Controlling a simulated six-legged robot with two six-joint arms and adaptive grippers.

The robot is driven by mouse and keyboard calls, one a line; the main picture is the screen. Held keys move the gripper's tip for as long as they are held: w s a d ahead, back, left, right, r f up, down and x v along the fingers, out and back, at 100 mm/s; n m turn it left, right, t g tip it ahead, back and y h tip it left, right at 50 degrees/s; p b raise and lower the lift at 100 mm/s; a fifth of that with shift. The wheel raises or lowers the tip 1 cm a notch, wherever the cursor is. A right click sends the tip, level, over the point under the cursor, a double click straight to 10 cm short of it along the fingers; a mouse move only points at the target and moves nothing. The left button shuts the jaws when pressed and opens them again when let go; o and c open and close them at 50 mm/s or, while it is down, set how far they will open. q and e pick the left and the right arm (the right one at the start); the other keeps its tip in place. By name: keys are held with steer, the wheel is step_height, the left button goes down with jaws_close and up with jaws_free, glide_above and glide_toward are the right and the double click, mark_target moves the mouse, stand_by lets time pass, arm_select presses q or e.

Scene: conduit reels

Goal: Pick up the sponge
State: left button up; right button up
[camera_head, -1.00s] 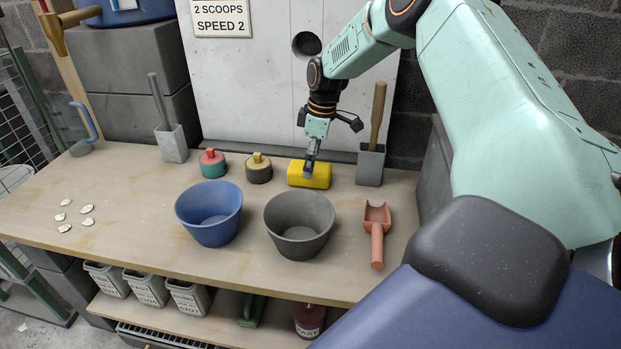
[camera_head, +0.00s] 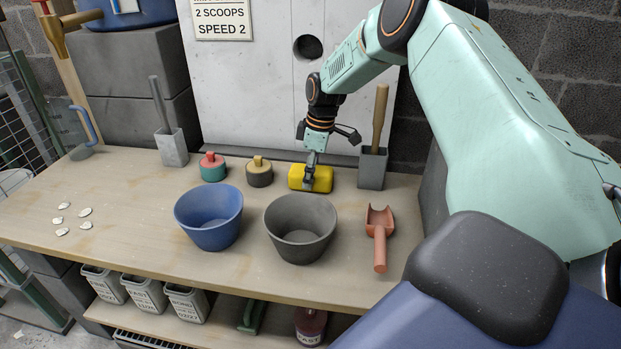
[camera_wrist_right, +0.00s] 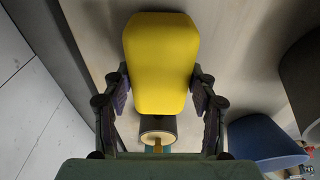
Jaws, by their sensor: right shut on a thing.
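The yellow sponge (camera_head: 322,180) lies on the wooden bench behind the grey bucket. My right gripper (camera_head: 309,183) comes down on it from above and is shut on it. In the right wrist view the sponge (camera_wrist_right: 160,60) sits between the two finger pads of my right gripper (camera_wrist_right: 160,95), with a pad against each side. I cannot tell whether the sponge is clear of the bench. My left gripper is not in view.
A blue bucket (camera_head: 209,217) and a grey bucket (camera_head: 300,229) stand in front. A red scoop (camera_head: 380,238) lies at right. A grey holder with a wooden handle (camera_head: 371,167) stands close right of the sponge.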

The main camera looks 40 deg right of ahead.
steer(key=shift+c, duration=0.6)
step_height(320, 180, up, 10)
steer(key=p, duration=0.4)
steer(key=shift+p, duration=0.35)
steer(key=o, duration=0.5)
steer(key=shift+c, duration=0.2)
steer(key=c, duration=0.7)
steer(key=shift+o, duration=0.2)
steer(key=shift+r, duration=0.15)
